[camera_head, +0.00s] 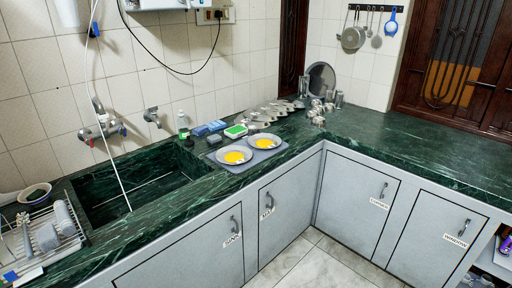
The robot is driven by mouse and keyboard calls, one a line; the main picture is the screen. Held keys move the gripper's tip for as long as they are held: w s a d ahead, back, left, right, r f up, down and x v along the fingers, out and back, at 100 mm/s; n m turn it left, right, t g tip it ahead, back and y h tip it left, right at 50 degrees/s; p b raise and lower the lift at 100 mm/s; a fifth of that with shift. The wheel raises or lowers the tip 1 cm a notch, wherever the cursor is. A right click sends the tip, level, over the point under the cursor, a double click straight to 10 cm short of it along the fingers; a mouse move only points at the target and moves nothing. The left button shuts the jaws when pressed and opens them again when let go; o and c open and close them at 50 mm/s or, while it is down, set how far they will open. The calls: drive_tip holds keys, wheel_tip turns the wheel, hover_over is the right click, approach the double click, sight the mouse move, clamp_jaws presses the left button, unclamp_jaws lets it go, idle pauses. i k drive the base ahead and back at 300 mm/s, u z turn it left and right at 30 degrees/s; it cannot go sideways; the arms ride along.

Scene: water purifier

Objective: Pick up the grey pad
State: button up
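A flat grey mat (262,156) lies on the green marble counter, left of the inner corner and near the front edge. Two round plates with yellow centres (234,155) rest on it and cover most of it. A small dark greyish block (214,139) lies just behind the mat. I cannot tell whether the grey pad is the mat or this block. My gripper is not in view.
Behind the mat are blue blocks (216,125), a green-topped block (236,131) and a green bottle (183,125). Metal cups (317,108) crowd the corner. The sink (130,190) and dish rack (45,235) are left. The right counter (420,140) is clear.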

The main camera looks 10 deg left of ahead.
sight(215, 139)
drive_tip(key=u, duration=0.35)
drive_tip(key=i, duration=1.4)
drive_tip(key=u, duration=0.6)
